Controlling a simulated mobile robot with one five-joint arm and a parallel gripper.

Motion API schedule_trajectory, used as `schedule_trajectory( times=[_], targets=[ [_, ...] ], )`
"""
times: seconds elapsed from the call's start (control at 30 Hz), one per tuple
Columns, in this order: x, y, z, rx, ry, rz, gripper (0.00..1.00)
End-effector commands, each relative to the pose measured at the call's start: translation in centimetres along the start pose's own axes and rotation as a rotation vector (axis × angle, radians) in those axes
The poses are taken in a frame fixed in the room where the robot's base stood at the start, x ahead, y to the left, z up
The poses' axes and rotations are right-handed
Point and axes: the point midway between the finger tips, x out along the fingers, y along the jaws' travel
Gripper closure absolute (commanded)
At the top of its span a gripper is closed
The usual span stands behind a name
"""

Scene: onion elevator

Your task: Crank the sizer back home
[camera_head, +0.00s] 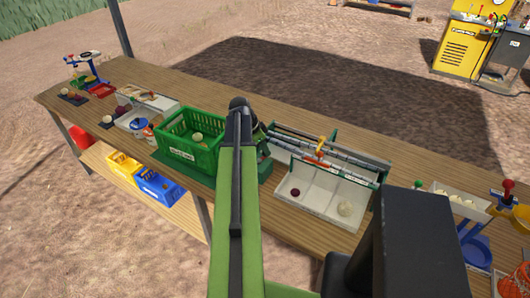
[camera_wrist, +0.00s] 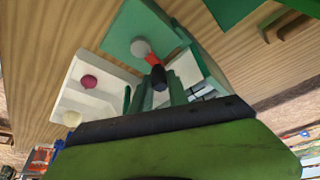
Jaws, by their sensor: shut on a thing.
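The sizer (camera_head: 335,150) is a pair of grey rails on green end frames, with an orange piece across its middle. Below it is a white tray (camera_head: 320,204) with compartments holding a dark red onion (camera_head: 295,192) and a pale onion (camera_head: 345,209). In the wrist view, a crank with a red arm (camera_wrist: 152,61) and pale round knob (camera_wrist: 140,47) shows beside a green plate. My gripper (camera_wrist: 158,82) is at the crank, shut on it; the exact grip is partly hidden. In the head view my green arm covers the sizer's left end, crank and gripper.
A green crate (camera_head: 184,152) with onions stands just left of my arm. A scale, trays and other onions are at the table's far left. A blue stand with a red knob (camera_head: 508,186) is at the right. Yellow and blue bins (camera_head: 158,187) sit on the lower shelf.

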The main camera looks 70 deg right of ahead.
Motion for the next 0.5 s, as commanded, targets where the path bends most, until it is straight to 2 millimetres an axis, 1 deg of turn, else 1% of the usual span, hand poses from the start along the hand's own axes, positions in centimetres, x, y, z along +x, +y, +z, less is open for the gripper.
schedule_trajectory(
  times=[0.03, 0.27, 0.5],
  targets=[
    [0.0, 0.1, 0.3, -0.001, -0.008, 0.003, 1.00],
    [0.0, 0.1, 0.4, -0.001, -0.009, 0.004, 1.00],
    [-0.2, -0.9, 0.9, -0.003, -0.009, 0.004, 1.00]
  ],
)
